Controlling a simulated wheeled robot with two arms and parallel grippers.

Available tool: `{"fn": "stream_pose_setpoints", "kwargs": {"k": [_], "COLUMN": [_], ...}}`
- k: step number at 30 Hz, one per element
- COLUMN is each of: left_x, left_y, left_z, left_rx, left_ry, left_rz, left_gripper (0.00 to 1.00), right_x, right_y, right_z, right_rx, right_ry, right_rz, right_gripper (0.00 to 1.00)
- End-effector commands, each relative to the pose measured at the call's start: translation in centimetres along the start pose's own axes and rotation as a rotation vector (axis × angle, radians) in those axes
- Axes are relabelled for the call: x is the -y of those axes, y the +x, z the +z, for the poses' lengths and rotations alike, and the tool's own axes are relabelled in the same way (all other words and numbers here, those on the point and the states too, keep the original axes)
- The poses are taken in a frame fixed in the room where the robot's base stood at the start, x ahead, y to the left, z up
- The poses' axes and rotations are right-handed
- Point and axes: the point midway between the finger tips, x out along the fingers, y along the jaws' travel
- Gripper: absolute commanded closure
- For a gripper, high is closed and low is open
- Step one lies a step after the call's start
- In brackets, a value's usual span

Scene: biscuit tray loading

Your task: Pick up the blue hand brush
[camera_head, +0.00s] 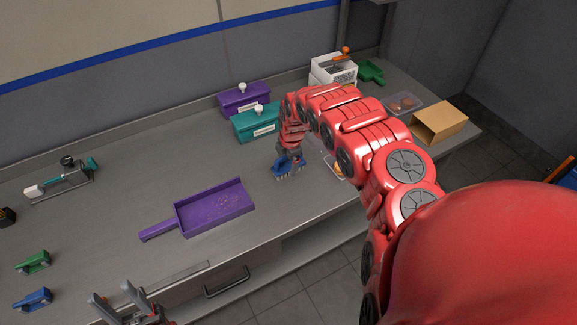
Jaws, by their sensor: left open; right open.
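A small blue brush (289,167) lies on the grey worktop near its front edge, right of the purple tray. My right gripper (290,156) points down right over it. Its fingers partly hide the brush, and I cannot tell whether they touch it. The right gripper is open. A second blue handled item (33,300) lies at the left front of the worktop; it may also be a brush. My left gripper (125,293) is open and empty at the bottom of the view, by the worktop's front edge.
A purple tray with a handle (215,208) lies mid-worktop. Purple (244,99) and teal (256,122) lidded boxes stand behind. A green handled item (33,262) is at left. A cardboard box (439,122) and clear tub (402,104) are at right.

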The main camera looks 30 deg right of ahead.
Motion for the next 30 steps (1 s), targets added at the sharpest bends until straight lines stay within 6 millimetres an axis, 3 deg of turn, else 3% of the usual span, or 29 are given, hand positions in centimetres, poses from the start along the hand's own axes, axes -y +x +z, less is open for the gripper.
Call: {"fn": "stream_pose_setpoints", "kwargs": {"k": [6,16,30], "left_x": [0.0,0.0,0.0], "left_y": [0.5,0.5,0.5], "left_z": [-0.1,-0.1,-0.1], "left_rx": [0.000,0.000,0.000], "left_ry": [0.000,0.000,0.000], "left_rz": [0.000,0.000,0.000], "left_gripper": [0.50,0.50,0.50], "right_x": [0.1,0.1,0.1], "right_y": [2.1,2.5,2.5], "right_z": [-0.2,0.0,0.0], "right_rx": [-0.004,0.000,0.000], "right_ry": [0.002,0.002,0.002], "right_rz": [-0.002,-0.001,-0.001], "right_gripper": [0.05,0.05,0.88]}}
